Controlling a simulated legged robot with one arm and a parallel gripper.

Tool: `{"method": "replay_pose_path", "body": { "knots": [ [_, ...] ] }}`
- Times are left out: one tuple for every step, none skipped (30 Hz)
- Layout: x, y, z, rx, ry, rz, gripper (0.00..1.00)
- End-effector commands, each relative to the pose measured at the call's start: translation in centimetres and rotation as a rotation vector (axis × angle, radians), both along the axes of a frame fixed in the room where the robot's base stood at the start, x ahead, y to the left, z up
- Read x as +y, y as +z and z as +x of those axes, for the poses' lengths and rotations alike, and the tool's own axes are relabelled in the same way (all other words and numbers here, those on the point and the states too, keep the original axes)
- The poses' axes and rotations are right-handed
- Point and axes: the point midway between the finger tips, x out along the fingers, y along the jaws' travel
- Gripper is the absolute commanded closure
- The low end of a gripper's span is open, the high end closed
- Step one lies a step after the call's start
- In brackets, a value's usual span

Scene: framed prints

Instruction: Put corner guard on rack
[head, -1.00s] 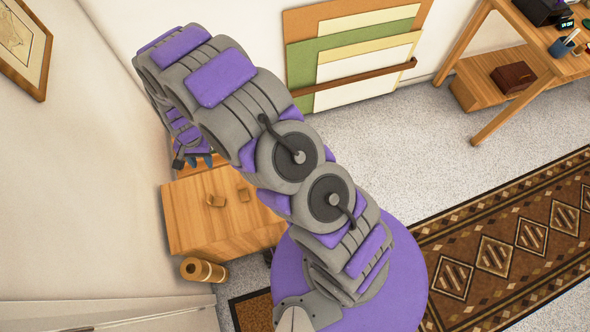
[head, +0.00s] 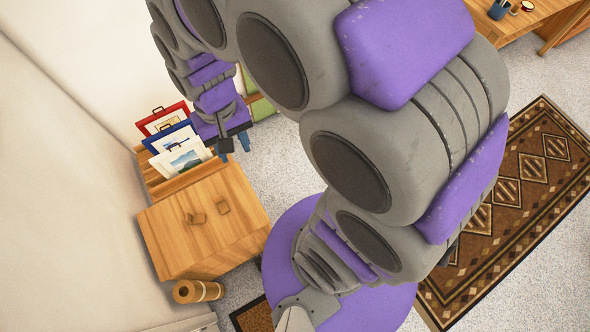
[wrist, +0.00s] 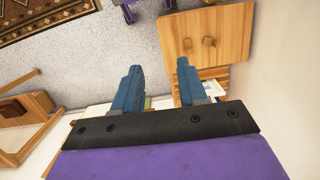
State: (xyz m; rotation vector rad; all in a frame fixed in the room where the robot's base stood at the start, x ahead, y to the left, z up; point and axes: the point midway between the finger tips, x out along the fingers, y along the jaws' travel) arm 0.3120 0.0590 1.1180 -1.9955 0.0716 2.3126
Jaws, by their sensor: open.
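Two small brown wooden corner guards lie apart on the top of a wooden cabinet in the head view, one on the left (head: 195,218) and one on the right (head: 223,206). They also show small in the wrist view, one (wrist: 187,43) beside the other (wrist: 209,42). Behind the cabinet, a wooden rack (head: 152,180) holds upright framed prints in red, blue and white frames. My gripper (head: 234,144) is open and empty, with blue fingers, to the right of the rack. In the wrist view its fingers (wrist: 158,78) are spread apart, clear of both guards.
The wooden cabinet (head: 170,235) stands near the left wall. A brown roll (head: 198,291) lies at its front. A patterned rug (head: 520,190) covers the floor at right, and a wooden desk (head: 545,22) is at the top right. Carpet between cabinet and rug is partly clear.

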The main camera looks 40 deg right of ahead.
Motion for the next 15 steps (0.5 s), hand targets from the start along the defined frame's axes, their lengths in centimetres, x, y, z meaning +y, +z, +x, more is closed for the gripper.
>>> {"method": "replay_pose_path", "body": {
  "knots": [
    [-0.8,0.9,-1.3,-0.009,0.007,-0.001,0.58],
    [-1.2,1.3,-2.1,-0.009,0.012,-0.002,0.58],
    [-1.8,1.8,-3.1,-0.009,0.021,-0.004,0.58],
    [-2.3,2.2,-4.0,-0.008,0.028,-0.006,0.58],
    [-2.7,2.4,-4.9,-0.004,0.034,-0.007,0.58],
    [-3.2,2.8,-6.1,-0.003,0.042,-0.009,0.58],
    [-3.5,3.1,-6.9,-0.003,0.048,-0.01,0.58],
    [-3.8,3.3,-7.7,-0.002,0.053,-0.012,0.58],
    [-4.2,3.6,-8.8,-0.003,0.06,-0.013,0.58],
    [-4.5,3.8,-9.5,-0.003,0.066,-0.014,0.58],
    [-4.7,3.9,-10.3,0.001,0.07,-0.015,0.58],
    [-5.0,4.0,-11.2,0.005,0.076,-0.017,0.58],
    [-5.2,4.1,-11.8,0.006,0.079,-0.017,0.58],
    [-5.3,4.1,-12.3,0.007,0.082,-0.019,0.58],
    [-5.5,4.1,-12.9,0.009,0.087,-0.02,0.58]
  ]
}}
